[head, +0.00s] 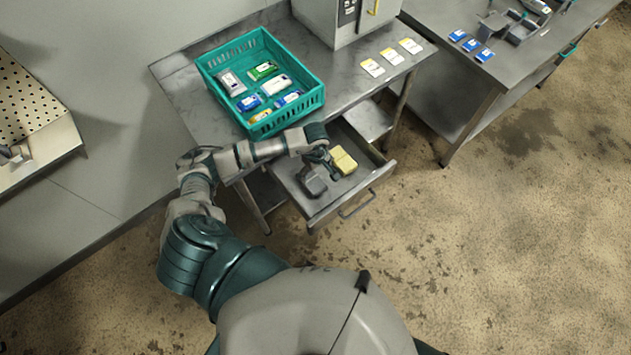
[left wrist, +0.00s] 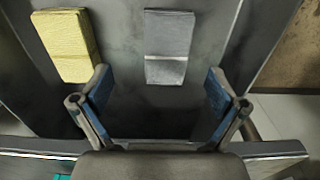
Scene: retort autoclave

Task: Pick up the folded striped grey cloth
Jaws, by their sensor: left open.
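The folded grey cloth (left wrist: 168,42) lies flat in an open drawer, with a pale stripe across it near its lower end in the left wrist view. It also shows in the head view (head: 313,186), in the drawer's left part. My left gripper (head: 326,170) is over the drawer, open and empty. In the left wrist view its two fingers (left wrist: 160,88) stand wide apart, and the cloth lies ahead of them, roughly in line with the gap. The height above the cloth is hard to tell. My right gripper is not in view.
A folded yellow cloth (head: 343,160) lies beside the grey one; it also shows in the left wrist view (left wrist: 64,42), near the left finger. The metal drawer (head: 352,197) has raised walls. A teal crate (head: 312,100) with several packets stands on the table above.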

